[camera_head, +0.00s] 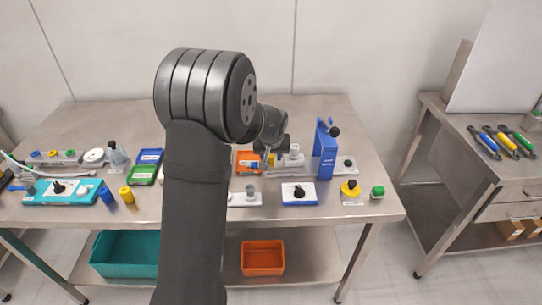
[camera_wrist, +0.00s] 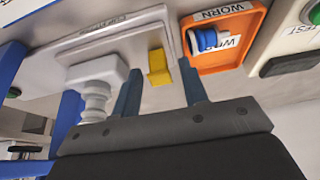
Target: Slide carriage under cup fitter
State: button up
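The cup fitter has a pale base plate (camera_wrist: 140,22) with faint lettering in the wrist view. A white block with a ribbed white neck (camera_wrist: 93,82) is beside it; it also shows in the head view (camera_head: 293,157). A yellow tab (camera_wrist: 158,68), seemingly the carriage's handle, stands at the plate's edge. My gripper (camera_wrist: 161,90) is open, with its two dark blue fingers apart on either side of the tab. No firm contact shows. In the head view my gripper (camera_head: 268,160) is small and partly hidden by my wrist.
An orange tray (camera_wrist: 262,18) marked WORN, holding a blue cup (camera_wrist: 208,40), lies close to the right finger in the wrist view. A tall blue stand (camera_head: 326,152) rises right of my gripper. A white panel with a black knob (camera_head: 299,192) lies in front.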

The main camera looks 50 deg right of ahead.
aim_at(292, 154)
grip_shut()
jog(key=s+d, duration=0.5)
jog(key=shift+f, duration=0.1)
dwell(0.3)
grip_release()
jog(key=v, duration=1.7)
jog(key=shift+r, duration=0.2)
